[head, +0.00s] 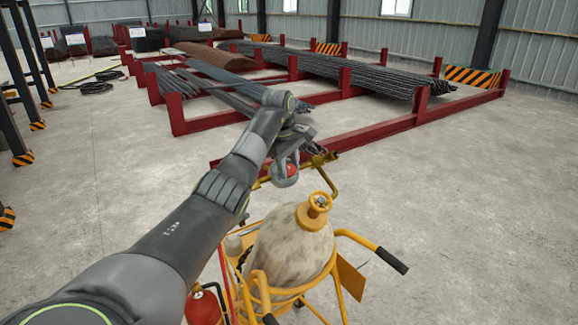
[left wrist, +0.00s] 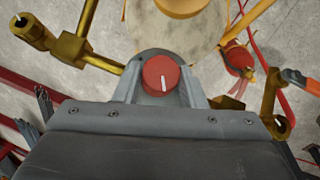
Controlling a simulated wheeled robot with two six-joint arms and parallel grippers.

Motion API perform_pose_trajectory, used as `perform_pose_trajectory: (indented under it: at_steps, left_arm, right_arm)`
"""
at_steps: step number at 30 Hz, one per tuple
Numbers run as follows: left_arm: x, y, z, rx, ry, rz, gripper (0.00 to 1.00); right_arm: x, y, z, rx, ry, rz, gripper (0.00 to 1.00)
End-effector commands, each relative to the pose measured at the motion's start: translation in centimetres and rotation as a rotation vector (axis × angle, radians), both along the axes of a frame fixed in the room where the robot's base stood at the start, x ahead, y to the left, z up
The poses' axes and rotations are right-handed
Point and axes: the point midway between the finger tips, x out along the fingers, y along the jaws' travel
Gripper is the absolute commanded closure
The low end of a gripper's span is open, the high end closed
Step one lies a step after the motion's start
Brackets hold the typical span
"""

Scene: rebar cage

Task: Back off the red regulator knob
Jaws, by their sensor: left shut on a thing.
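The red regulator knob (left wrist: 158,72) shows in the left wrist view as a round red cap with a pale line on its face. It also shows in the head view (head: 292,170), partly covered by my gripper. My left gripper (head: 286,174) is shut on the knob, with grey fingers at its sides in the left wrist view. Brass regulator fittings (left wrist: 35,32) stick out beside it. My right gripper is not in view.
A yellow cart frame (head: 340,285) with black-ended handles (head: 391,260) surrounds the cylinder. Red racks (head: 420,105) with rebar lie beyond. The concrete floor (head: 480,200) at right is clear.

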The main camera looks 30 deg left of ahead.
Motion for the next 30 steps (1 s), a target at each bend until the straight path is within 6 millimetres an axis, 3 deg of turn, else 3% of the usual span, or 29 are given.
perform_pose_trajectory:
  at_steps: [8, 14, 30]
  left_arm:
    - [-0.1, 0.0, -0.3, -0.010, -0.024, 0.021, 0.86]
    - [-0.2, 0.1, -0.7, -0.038, -0.094, 0.083, 0.86]
    - [-0.8, 0.0, -1.4, -0.181, -0.440, 0.396, 0.86]
  right_arm:
    - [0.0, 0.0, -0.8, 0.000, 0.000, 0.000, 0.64]
    - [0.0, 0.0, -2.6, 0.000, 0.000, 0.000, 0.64]
    - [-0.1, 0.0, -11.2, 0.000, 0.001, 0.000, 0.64]
